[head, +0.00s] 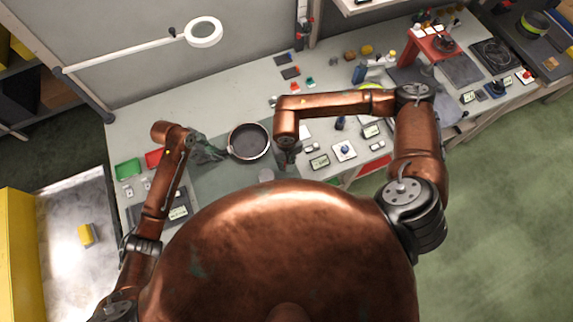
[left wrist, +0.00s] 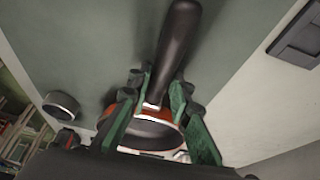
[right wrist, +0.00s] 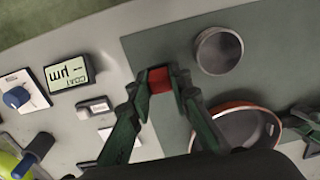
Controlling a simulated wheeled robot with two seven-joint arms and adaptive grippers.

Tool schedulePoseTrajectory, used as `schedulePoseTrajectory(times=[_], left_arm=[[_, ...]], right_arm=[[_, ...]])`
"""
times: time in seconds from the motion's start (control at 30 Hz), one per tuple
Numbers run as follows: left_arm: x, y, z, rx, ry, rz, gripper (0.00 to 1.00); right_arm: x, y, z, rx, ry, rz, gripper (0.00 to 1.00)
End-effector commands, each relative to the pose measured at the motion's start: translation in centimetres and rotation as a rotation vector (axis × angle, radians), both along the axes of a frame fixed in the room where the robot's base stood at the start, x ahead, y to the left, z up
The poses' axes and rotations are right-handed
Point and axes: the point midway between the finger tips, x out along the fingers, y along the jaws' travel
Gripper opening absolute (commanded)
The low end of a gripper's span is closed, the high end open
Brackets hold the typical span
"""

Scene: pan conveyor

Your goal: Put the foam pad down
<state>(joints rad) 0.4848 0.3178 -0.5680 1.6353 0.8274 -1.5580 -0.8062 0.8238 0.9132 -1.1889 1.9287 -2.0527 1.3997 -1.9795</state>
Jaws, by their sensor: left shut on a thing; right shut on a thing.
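A small red block, which appears to be the foam pad (right wrist: 159,80), is between the fingertips of my right gripper (right wrist: 160,82) in the right wrist view. It is over the edge of the grey-green mat (head: 205,182); I cannot tell whether it touches the surface. In the head view my right arm hides it. My left gripper (left wrist: 160,95) is shut on the black handle of a copper-rimmed pan (head: 249,154). The pan also shows in the right wrist view (right wrist: 245,125), beside the right gripper. My left gripper is left of the pan in the head view (head: 208,152).
A grey round cup (right wrist: 219,50) stands on the mat near the red block. A display unit (right wrist: 67,73) and a blue-knobbed device (right wrist: 17,98) stand on the pale bench to the left. Green (head: 128,169) and red (head: 153,158) trays lie at the bench's left end.

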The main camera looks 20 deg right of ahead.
Motion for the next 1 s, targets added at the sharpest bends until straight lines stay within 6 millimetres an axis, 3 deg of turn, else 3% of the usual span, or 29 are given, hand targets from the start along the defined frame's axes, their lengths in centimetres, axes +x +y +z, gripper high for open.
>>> schedulePoseTrajectory(times=[0.17, 0.53, 0.57, 0.6, 0.8, 1.0], left_arm=[[0.1, 0.0, 0.1, -0.001, -0.002, 0.001, 0.00], [0.1, 0.0, 0.1, -0.001, -0.002, 0.001, 0.00], [0.1, 0.0, 0.1, -0.001, -0.002, 0.001, 0.00], [0.1, 0.0, 0.1, 0.000, -0.002, 0.001, 0.00], [0.1, 0.0, 0.1, 0.000, -0.002, 0.001, 0.00], [0.1, 0.0, 0.1, 0.000, -0.002, 0.001, 0.00]], right_arm=[[0.0, 0.1, -2.3, 0.001, 0.002, -0.001, 0.00], [0.0, 0.0, -2.7, 0.000, 0.001, 0.000, 0.00], [0.0, 0.0, -2.7, 0.000, 0.001, 0.000, 0.20], [0.0, 0.0, -2.7, 0.000, 0.001, 0.000, 0.23], [0.0, 0.0, -2.7, 0.000, 0.001, 0.000, 0.36], [0.0, 0.0, -2.7, 0.000, 0.001, 0.000, 0.36]])
